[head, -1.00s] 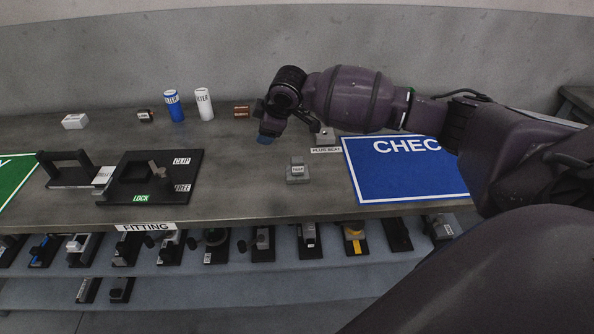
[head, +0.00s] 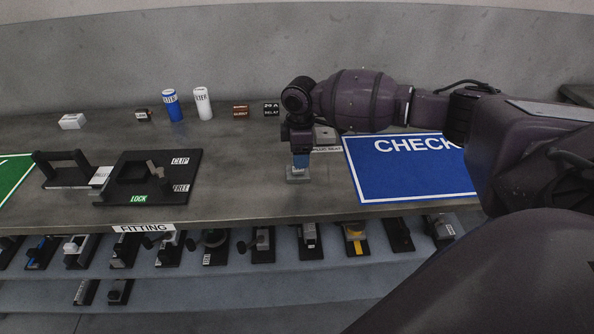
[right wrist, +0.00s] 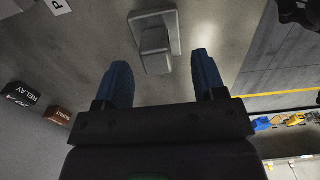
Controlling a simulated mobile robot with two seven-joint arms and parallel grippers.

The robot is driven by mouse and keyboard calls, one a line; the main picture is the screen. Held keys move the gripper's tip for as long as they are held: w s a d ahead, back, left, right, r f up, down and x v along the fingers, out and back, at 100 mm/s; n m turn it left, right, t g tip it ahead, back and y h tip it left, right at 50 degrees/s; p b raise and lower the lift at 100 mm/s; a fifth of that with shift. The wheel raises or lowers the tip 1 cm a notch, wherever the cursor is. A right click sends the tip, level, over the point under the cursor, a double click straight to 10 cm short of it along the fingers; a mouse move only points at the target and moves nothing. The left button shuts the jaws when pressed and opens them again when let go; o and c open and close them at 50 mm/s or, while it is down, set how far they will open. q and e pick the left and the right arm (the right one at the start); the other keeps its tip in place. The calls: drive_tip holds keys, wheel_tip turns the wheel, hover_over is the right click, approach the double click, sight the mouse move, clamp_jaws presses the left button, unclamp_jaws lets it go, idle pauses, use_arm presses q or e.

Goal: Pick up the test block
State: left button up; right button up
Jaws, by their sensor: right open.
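The test block is a small grey block standing on a flat grey base. In the head view its base (head: 297,179) shows below my right gripper (head: 300,161), and the gripper hides most of the block. In the right wrist view the block (right wrist: 155,52) lies just ahead of the blue fingertips of my right gripper (right wrist: 162,68), roughly midway across the gap. The jaws are open and hold nothing. I cannot tell whether a finger touches the block. My left gripper is not in view.
A blue CHECK mat (head: 405,168) lies right of the block. A black LOCK fixture (head: 150,190) stands to the left. Cans (head: 203,103) and small RELAY boxes (head: 271,110) stand at the back. A lower shelf (head: 330,268) holds several parts. The bench between fixture and block is clear.

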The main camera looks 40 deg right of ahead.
drive_tip(key=f, duration=0.3)
drive_tip(key=f+b, duration=0.1)
drive_tip(key=f, duration=0.1)
drive_tip(key=shift+w+a, duration=0.15)
drive_tip(key=shift+w, duration=0.15)
drive_tip(key=c, duration=1.1)
drive_tip(key=shift+r, duration=0.1)
clamp_jaws()
drive_tip(key=shift+r, duration=0.1)
